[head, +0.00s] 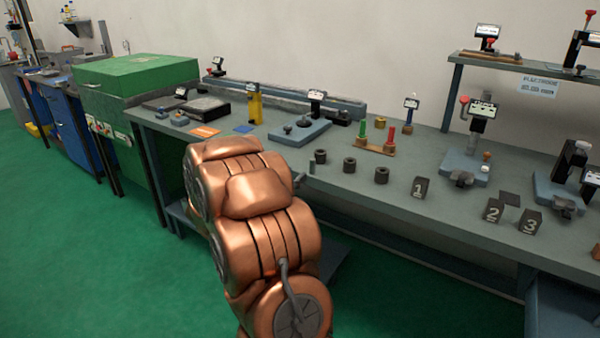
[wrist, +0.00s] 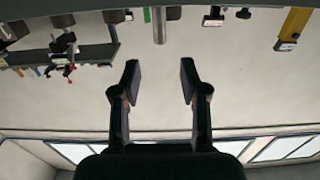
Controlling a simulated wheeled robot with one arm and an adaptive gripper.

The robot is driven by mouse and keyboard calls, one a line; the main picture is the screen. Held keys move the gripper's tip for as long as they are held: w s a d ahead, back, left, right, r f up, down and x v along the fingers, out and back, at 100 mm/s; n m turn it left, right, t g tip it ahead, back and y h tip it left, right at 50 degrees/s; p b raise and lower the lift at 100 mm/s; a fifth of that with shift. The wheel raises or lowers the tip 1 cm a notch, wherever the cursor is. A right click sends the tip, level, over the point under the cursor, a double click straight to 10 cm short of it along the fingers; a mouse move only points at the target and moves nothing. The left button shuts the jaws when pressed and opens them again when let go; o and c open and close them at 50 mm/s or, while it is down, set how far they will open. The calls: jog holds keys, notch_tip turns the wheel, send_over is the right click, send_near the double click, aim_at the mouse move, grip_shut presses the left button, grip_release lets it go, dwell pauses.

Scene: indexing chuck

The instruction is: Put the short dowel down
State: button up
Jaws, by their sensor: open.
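A small grey cylinder (head: 311,167), which looks like the short dowel, stands upright on the bench (head: 335,192) just right of my arm's end. The wrist view is upside down; there a plain grey cylinder (wrist: 159,25) shows beyond the fingertips, about centred between them. My gripper (wrist: 158,75) is open, with clear space between its two fingers and nothing held. In the head view the gripper is mostly hidden by my copper-coloured arm.
Three dark hollow cylinders (head: 349,165) stand in a row right of the dowel. Numbered black blocks (head: 419,188) stand farther right. A wooden stand (head: 375,147) with red and green pegs is behind. A blue-grey fixture plate (head: 300,132) lies behind the dowel.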

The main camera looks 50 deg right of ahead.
jog(key=shift+a, duration=0.65)
